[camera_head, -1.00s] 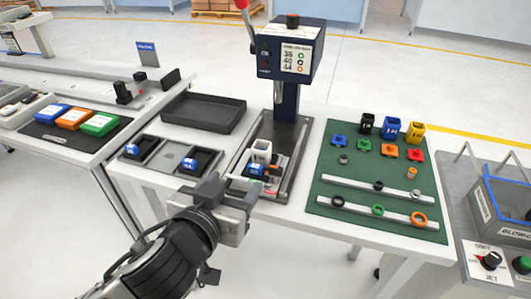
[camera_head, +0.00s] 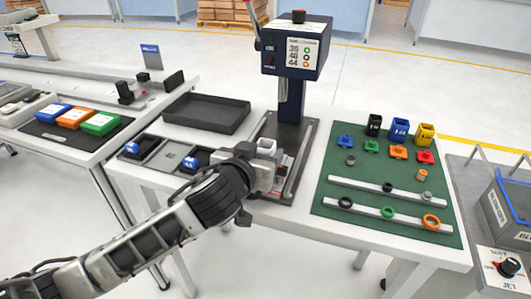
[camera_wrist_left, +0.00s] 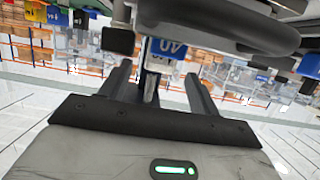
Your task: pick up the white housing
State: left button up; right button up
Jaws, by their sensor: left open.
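The white housing (camera_head: 266,146) stands upright in the fixture at the foot of the blue press, in the head view. My left gripper (camera_head: 246,160) is right beside it, at its front left; the wrist hides its fingers and part of the fixture. In the left wrist view the open fingers (camera_wrist_left: 158,88) show with a blue block marked 40 (camera_wrist_left: 165,48) beyond them, roughly between them. I cannot make out the white housing for certain in that view. My right gripper is not in view.
The press (camera_head: 297,50) rises just behind the fixture. A black tray (camera_head: 206,112) lies to the left, with blue parts (camera_head: 190,162) in holders before it. A green mat (camera_head: 385,215) with rings, coloured parts and bins lies to the right.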

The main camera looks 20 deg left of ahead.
pick_arm(q)
jog(key=shift+x, duration=1.1)
jog(key=c, duration=1.1)
jog(key=shift+o, duration=0.2)
